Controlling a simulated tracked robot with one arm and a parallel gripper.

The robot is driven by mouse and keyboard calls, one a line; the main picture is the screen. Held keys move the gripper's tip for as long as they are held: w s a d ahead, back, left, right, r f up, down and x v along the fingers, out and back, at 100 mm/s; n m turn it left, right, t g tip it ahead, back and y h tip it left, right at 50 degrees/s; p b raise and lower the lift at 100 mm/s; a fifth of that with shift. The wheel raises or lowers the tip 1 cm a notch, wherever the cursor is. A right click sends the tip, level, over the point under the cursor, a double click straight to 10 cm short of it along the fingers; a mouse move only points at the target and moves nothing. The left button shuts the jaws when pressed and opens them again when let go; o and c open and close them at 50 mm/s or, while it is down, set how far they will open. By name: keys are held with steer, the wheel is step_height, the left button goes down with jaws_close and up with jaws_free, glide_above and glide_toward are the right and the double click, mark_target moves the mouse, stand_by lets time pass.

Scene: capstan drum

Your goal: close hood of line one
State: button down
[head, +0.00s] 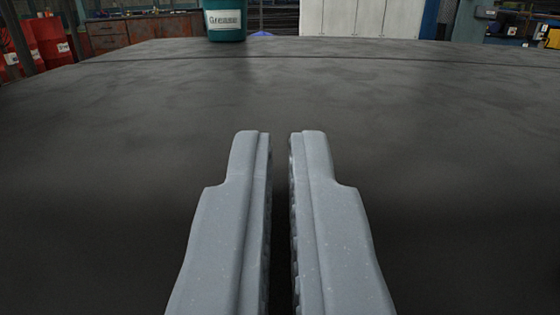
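My gripper (280,145) is in the lower middle of the head view, pointing away over a broad dark grey surface (430,130). Its two pale grey fingers are parallel, with a narrow gap between them and nothing seen in the gap. The dark surface fills most of the view, and a thin dark seam crosses it near its far edge. I cannot tell whether this surface is part of the hood of line one. No hood handle or line label shows. I cannot tell whether the fingers touch the surface.
A green drum labelled Grease (225,20) stands at the far edge. Red drums (47,38) are at the far left, near a brown cabinet (108,36). A white cabinet (342,18) is at the back. The dark surface around my gripper is bare.

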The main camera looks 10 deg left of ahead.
steer(key=r, duration=0.3)
steer(key=shift+s+d+r+p, duration=0.1)
steer(key=shift+s+r+p, duration=0.1)
steer(key=shift+p, duration=0.1)
steer(key=f+v, duration=0.1)
steer(key=v, duration=0.8)
steer(key=shift+f+p, duration=0.4)
steer(key=w+d+r+g+h, duration=0.1)
steer(key=w+d+r+h, duration=0.15)
steer(key=r, duration=1.25)
steer(key=w+d+r+h, duration=0.1)
steer(key=w+d+r, duration=0.2)
steer(key=r, duration=1.2)
steer(key=s+d+r+m+g, duration=0.1)
steer(key=s+r, duration=0.4)
steer(key=r, duration=0.4)
steer(key=s+d+r+m, duration=0.1)
steer(key=s+r, duration=0.3)
steer(key=r, duration=0.4)
steer(key=s+r+g, duration=0.1)
steer(key=s+r, duration=1)
steer(key=s, duration=0.4)
steer(key=shift+m+h, duration=0.3)
steer(key=shift+h, duration=0.15)
steer(key=shift+a, duration=0.1)
